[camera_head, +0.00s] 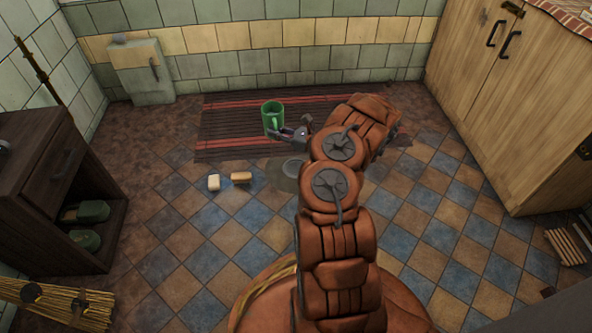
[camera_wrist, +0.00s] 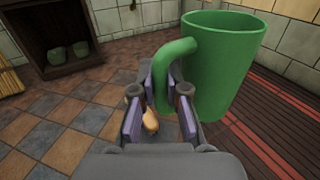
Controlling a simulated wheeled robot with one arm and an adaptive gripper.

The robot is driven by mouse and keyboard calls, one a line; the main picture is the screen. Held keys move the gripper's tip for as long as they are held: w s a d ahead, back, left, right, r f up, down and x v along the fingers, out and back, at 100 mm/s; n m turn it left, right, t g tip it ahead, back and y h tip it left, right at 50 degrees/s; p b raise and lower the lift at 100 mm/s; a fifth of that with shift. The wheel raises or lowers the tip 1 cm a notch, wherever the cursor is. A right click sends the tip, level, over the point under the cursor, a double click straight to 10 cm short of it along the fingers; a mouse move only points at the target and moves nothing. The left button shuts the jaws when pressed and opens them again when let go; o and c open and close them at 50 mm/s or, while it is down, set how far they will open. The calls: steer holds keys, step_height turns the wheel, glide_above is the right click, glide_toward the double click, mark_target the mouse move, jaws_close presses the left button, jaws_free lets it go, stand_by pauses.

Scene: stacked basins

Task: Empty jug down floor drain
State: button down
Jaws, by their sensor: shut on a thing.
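The dark mat (camera_head: 225,130) lies near the back wall. A dark cabinet (camera_head: 45,185) stands left and a wooden cupboard (camera_head: 510,110) right. Tiles between are largely clear.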

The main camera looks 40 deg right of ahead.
steer(key=s+d+f+h+b, duration=0.1)
steer(key=s+d+f, duration=0.2)
steer(key=s+f, duration=0.2)
steer(key=s+d+f+m+t+h+b, duration=0.1)
steer(key=s+d+f, duration=0.3)
steer(key=f, duration=0.4)
steer(key=s+d+f+m+h+b, duration=0.1)
steer(key=s+d+f+b, duration=0.1)
steer(key=s+f, duration=0.4)
steer(key=shift+s+d+f, duration=0.3)
steer(key=shift+d+f, duration=0.25)
steer(key=shift+d, duration=0.1)
steer(key=shift+w+r, duration=0.15)
